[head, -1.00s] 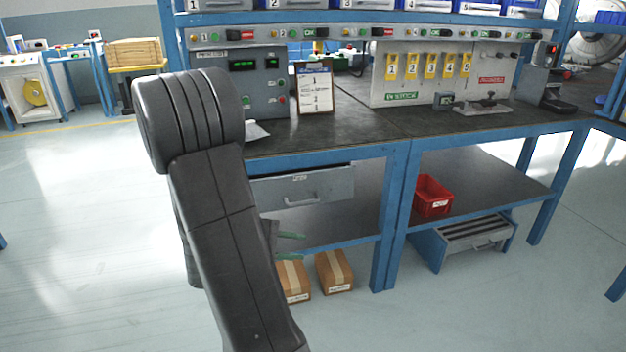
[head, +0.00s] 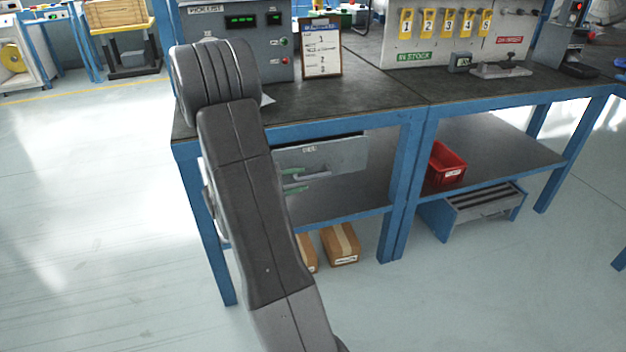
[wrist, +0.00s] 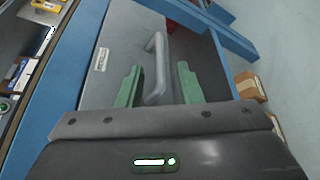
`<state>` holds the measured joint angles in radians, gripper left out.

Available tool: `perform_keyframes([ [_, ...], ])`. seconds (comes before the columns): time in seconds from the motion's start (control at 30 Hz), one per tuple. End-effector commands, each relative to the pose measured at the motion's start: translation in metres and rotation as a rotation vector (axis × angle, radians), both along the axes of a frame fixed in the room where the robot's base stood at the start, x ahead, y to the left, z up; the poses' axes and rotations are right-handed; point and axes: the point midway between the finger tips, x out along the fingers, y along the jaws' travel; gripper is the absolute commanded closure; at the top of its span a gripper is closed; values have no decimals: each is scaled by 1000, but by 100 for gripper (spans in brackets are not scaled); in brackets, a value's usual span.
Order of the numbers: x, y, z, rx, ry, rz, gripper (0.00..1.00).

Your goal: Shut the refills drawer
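A grey drawer (head: 340,152) with a bar handle (head: 318,176) hangs under the left bench top. Its label is too small to read. It seems pulled out a little, with a dark gap above its front. In the wrist view the drawer front (wrist: 125,35) fills the upper middle and its handle (wrist: 156,65) points toward me. My gripper (head: 293,180) has green fingers, in front of the drawer at the handle. In the wrist view my gripper (wrist: 158,87) is open, with one finger on each side of the handle's near end; contact cannot be told. My arm hides the drawer's left part.
The blue bench frame (head: 405,185) stands right of the drawer. A red bin (head: 446,163) sits on the right lower shelf. Cardboard boxes (head: 341,245) lie under the left shelf. The floor at left is clear.

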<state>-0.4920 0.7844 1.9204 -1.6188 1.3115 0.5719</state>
Motion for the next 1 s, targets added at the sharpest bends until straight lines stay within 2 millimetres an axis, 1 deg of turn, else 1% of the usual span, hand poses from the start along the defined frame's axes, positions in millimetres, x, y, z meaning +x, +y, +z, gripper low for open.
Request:
perform_keyframes([
  [0.03,5,-9,-4,0,0,-5,67],
  [0.1,12,-18,-7,-1,1,-4,67],
  [0.3,27,-37,-11,-1,0,-3,67],
  [0.5,33,-44,-12,0,1,0,67],
  [0.77,33,-45,-12,-1,1,0,67],
  [0.87,33,-45,-12,-1,1,0,85],
  [0.93,33,-45,-12,-1,1,0,99],
  [1.0,33,-45,-12,-1,1,0,100],
])
